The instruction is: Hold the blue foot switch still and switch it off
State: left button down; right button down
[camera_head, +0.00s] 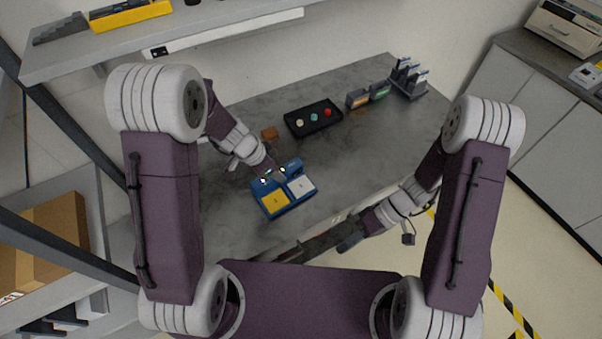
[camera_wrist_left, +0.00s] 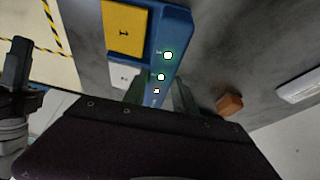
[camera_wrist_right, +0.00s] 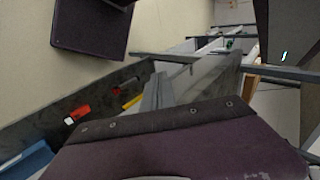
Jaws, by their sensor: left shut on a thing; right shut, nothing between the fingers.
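The blue foot switch (camera_head: 286,206) stands on the grey table near its front edge. It has a yellow pedal (camera_head: 275,201) marked 1 and a white pedal (camera_head: 300,187). Small lights glow along its back strip; in the left wrist view they show green and white on the blue body (camera_wrist_left: 170,40). My left gripper (camera_head: 273,174) is at the switch's back edge. In the left wrist view its fingers (camera_wrist_left: 160,98) are shut on the blue body. My right gripper (camera_head: 346,245) is shut and empty, below and right of the switch, in front of the table edge.
A black tray (camera_head: 300,133) with several coloured round pieces lies behind the switch, beside an orange-brown block (camera_head: 270,133). Small boxes (camera_head: 368,96) and a grey rack (camera_head: 408,82) stand at the back right. The table right of the switch is clear.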

jog(key=w+d+f+n+t+h, duration=0.25)
jog(key=w+d+h, duration=0.4)
jog(key=d, duration=0.45)
pick_arm(q)
jog(key=shift+d, duration=0.1)
pick_arm(e)
jog(key=w+d+r+n+t, duration=0.1)
jog(key=w+d+r+t, duration=0.1)
jog(key=w, duration=0.4)
jog(key=w+d+r+n+t+h, duration=0.1)
jog(key=w+d+r+n+t, duration=0.1)
jog(key=w, duration=0.4)
jog(key=w+d+r+n+t+h, duration=0.1)
jog(key=w+d+r+t, duration=0.2)
jog(key=w, duration=0.4)
jog(key=shift+w+d+r+n+h, duration=0.1)
jog(key=shift+d+r+n+h, duration=0.25)
jog(key=shift+r, duration=0.3)
jog(key=w+a+r+n+t+y, duration=0.4)
jog(key=w+a+r+n, duration=0.25)
jog(key=a+r, duration=0.3)
jog(key=s+a+f+n+g+y, duration=0.2)
jog(key=s+a+n+g+y, duration=0.2)
jog(key=s+a+g, duration=0.4)
jog(key=s+a+n, duration=0.1)
jog(key=s+a, duration=0.4)
jog(key=s, duration=0.4)
jog(key=shift+s+y, duration=0.3)
jog(key=shift+y, duration=0.1)
